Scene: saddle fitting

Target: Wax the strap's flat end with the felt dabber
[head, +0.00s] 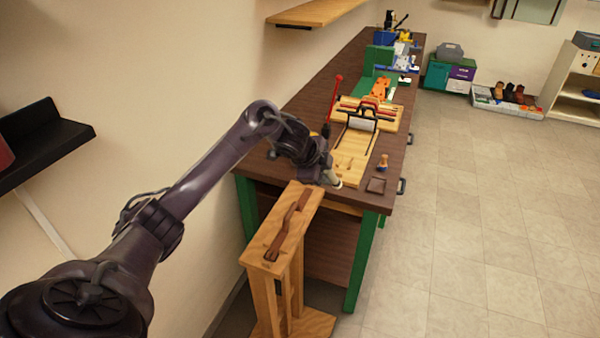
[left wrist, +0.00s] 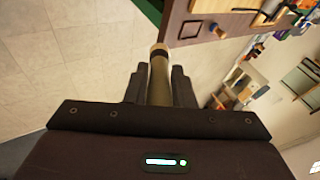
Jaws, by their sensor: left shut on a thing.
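A brown strap (head: 286,228) lies along the top of a wooden stand (head: 258,262) in front of the bench. Its near end lies flat on the wood and its middle is raised. My left gripper (head: 328,172) is above the bench's near left corner, beyond the stand and apart from the strap. It is shut on a pale, rod-like dabber (left wrist: 158,82), whose light tip (head: 334,181) shows below the fingers in the head view. In the left wrist view the dabber stands out between the fingers and has a dark band near its far end. My right gripper is out of view.
The dark-topped bench (head: 312,100) carries a wooden board (head: 352,160), a small wooden-handled item (head: 383,161) and a dark square pad (head: 376,186). A black wall shelf (head: 45,145) is at left. The tiled floor (head: 480,220) on the right is clear.

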